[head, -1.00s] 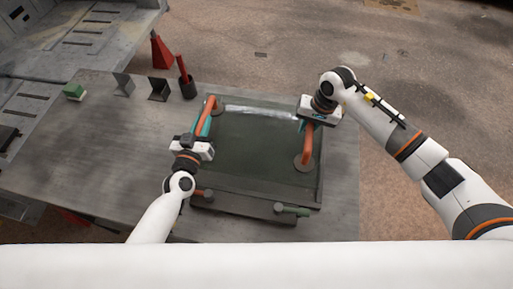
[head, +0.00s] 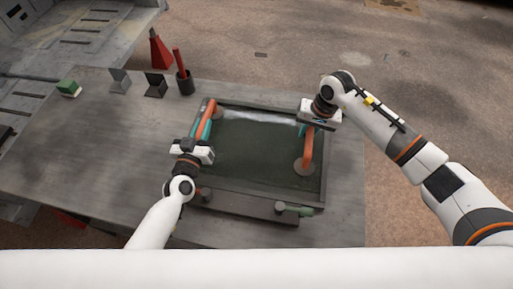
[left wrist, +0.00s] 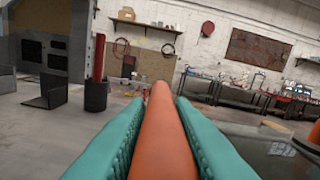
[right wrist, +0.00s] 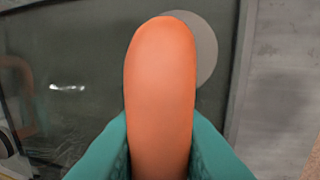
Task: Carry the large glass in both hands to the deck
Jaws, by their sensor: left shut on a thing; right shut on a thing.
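The large glass (head: 255,150) is a dark, shiny pane lying roughly flat over the bench, within a dark frame outline. A left orange handle (head: 210,108) and a right orange handle (head: 308,148) stand on it; the right one has a round grey foot. My left gripper (head: 203,130) is shut on the left handle, which shows between teal pads in the left wrist view (left wrist: 160,135). My right gripper (head: 311,125) is shut on the right handle, also in the right wrist view (right wrist: 160,95). Whether the glass touches the frame is unclear. I cannot identify the deck for certain.
The grey bench (head: 100,145) is mostly clear at left. Near its back edge are a green-topped block (head: 69,88), dark angled brackets (head: 155,86) and a dark cup (head: 185,84) holding a red tool.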

